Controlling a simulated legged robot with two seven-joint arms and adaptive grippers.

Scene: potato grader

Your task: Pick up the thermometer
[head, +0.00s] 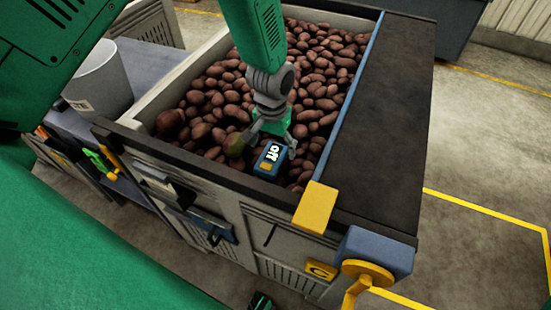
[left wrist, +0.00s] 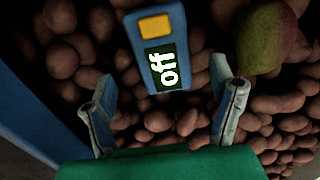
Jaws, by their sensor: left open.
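The thermometer (head: 270,159) is a small blue block with a yellow-orange button and a dark display reading "off". It lies on the brown potatoes near the front wall of the big bin. My left gripper (head: 270,141) reaches down from above with its fingers spread and is just over the thermometer. In the left wrist view the thermometer (left wrist: 160,47) shows ahead of the open fingers (left wrist: 163,83), roughly centred between them and slightly tilted. Nothing is held in the left gripper. My right gripper is not seen.
The potatoes (head: 325,75) fill the bin. A blue edge and a wide dark ledge (head: 392,110) border the right side. A white bucket (head: 100,78) stands at left.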

